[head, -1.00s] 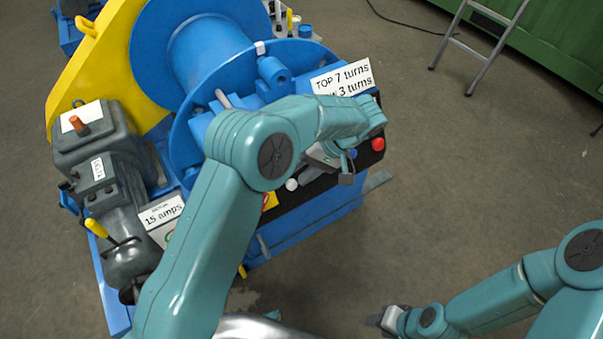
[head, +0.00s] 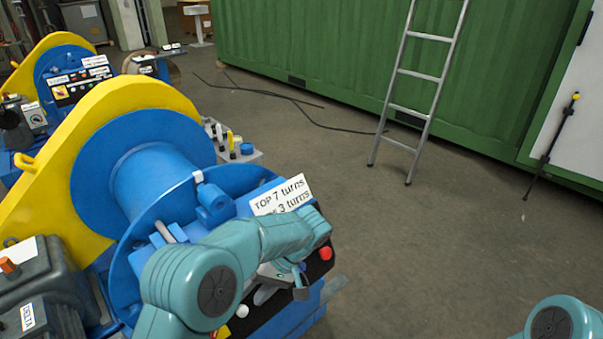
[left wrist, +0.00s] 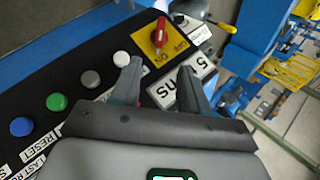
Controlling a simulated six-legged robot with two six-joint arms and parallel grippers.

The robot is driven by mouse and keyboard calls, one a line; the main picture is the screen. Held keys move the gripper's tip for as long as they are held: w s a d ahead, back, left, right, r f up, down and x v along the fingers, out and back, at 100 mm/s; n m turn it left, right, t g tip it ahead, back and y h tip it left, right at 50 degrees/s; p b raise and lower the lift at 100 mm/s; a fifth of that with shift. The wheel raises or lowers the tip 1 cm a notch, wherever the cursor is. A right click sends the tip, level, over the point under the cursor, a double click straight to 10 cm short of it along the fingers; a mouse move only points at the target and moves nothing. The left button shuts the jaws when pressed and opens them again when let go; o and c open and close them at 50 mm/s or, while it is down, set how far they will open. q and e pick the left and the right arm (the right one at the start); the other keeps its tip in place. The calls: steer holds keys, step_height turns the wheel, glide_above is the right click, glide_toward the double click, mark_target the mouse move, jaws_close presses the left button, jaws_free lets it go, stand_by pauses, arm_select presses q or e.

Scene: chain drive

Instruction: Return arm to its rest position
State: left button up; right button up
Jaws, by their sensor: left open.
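My left arm (head: 225,275) reaches across the front of a blue winch with a yellow frame. My left gripper (head: 298,283) is over the winch's black control panel (head: 262,312), left of and below a red button (head: 325,253). In the left wrist view the left gripper (left wrist: 160,78) is open, with nothing between its fingertips. Past the fingertips are a red rotary switch (left wrist: 160,35) on a yellow plate and a white button (left wrist: 121,58). Part of my right arm (head: 555,322) shows at the bottom right; its gripper is out of view.
The winch's blue drum (head: 155,180) and a "TOP 7 turns" sign (head: 282,195) are close to the left arm. A ladder (head: 415,95) leans on a green container (head: 320,45). The floor (head: 440,240) to the right is clear.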

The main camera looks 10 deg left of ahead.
arm_select(q)
steer(key=s+d+f+m+h, duration=0.2)
steer(key=s+f+h, duration=0.25)
steer(key=f, duration=0.35)
steer(key=s+d+f+m+h, duration=0.25)
steer(key=s+f, duration=0.25)
steer(key=f, duration=0.4)
steer(key=s+d+f+t+h+p, duration=0.1)
steer(key=s+f+t+h, duration=0.2)
steer(key=s, duration=0.8)
steer(key=shift+s+d+f+n+t+h, duration=0.15)
steer(key=shift+s+f+n+t+h, duration=0.2)
steer(key=shift+n+t+h, duration=0.2)
